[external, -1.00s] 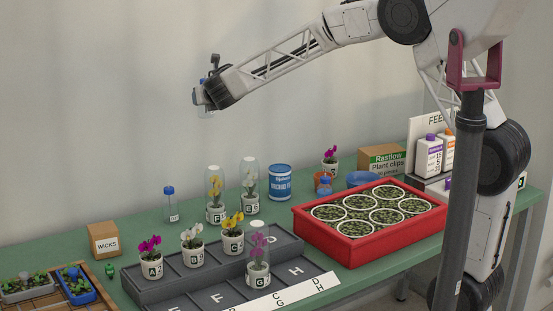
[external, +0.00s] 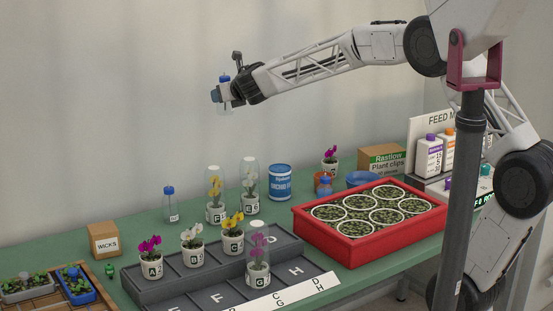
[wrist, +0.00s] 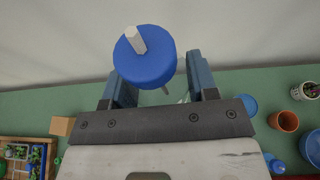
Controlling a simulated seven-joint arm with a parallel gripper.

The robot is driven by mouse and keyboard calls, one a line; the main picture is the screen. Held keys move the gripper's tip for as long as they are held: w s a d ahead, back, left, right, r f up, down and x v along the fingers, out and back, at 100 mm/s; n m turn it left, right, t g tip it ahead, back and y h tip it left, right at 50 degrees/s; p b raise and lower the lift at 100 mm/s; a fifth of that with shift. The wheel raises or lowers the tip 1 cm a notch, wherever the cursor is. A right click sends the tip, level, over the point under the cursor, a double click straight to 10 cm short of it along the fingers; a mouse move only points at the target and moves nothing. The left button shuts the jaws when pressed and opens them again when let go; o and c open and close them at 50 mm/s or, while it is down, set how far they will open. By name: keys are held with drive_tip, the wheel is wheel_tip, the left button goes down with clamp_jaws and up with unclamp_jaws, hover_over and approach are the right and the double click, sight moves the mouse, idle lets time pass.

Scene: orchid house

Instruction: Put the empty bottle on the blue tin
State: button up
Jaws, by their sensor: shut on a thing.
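My gripper (external: 222,95) is shut on a clear bottle (external: 225,104) with a blue cap, which looks empty. It holds the bottle roughly upright, high above the bench. In the wrist view the blue cap (wrist: 146,64) with its pale nozzle shows by the two fingers and hides most of the bottle. The blue tin (external: 280,183) stands upright at the back of the bench, below and to the right of my gripper in the external view. Nothing stands on its top. A round blue top (wrist: 247,104) right of the fingers in the wrist view may be this tin.
Two orchids under clear covers (external: 215,194) (external: 249,185) stand left of the tin. Another blue-capped bottle (external: 169,205) stands further left. A terracotta pot (wrist: 284,121), a blue bowl (external: 362,179) and a red tray (external: 350,250) are to the tin's right.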

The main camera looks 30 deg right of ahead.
drive_tip(key=s+d+r+n+g+y, duration=0.1)
drive_tip(key=s+d+n+g+y, duration=0.3)
drive_tip(key=s+d+n+y, duration=0.95)
drive_tip(key=s+d+f+m+h, duration=0.1)
drive_tip(key=d+f+m+h, duration=0.1)
drive_tip(key=f, duration=0.6)
drive_tip(key=s+d+f+m+h, duration=0.1)
drive_tip(key=d+f+m+h, duration=0.1)
drive_tip(key=f, duration=0.7)
drive_tip(key=shift+s+d+f+m, duration=0.25)
drive_tip(key=shift+s+f+m, duration=0.05)
drive_tip(key=shift+s+m, duration=0.15)
drive_tip(key=shift+w+h, duration=0.15)
drive_tip(key=shift+h, duration=0.1)
drive_tip(key=shift+w+d+f, duration=0.25)
drive_tip(key=shift+w, duration=2.4)
drive_tip(key=shift+w+d+f, duration=0.2)
drive_tip(key=shift+w+f, duration=0.05)
drive_tip(key=shift+w, duration=2.35)
drive_tip(key=shift+w+d+f, duration=0.25)
drive_tip(key=shift+w, duration=2.4)
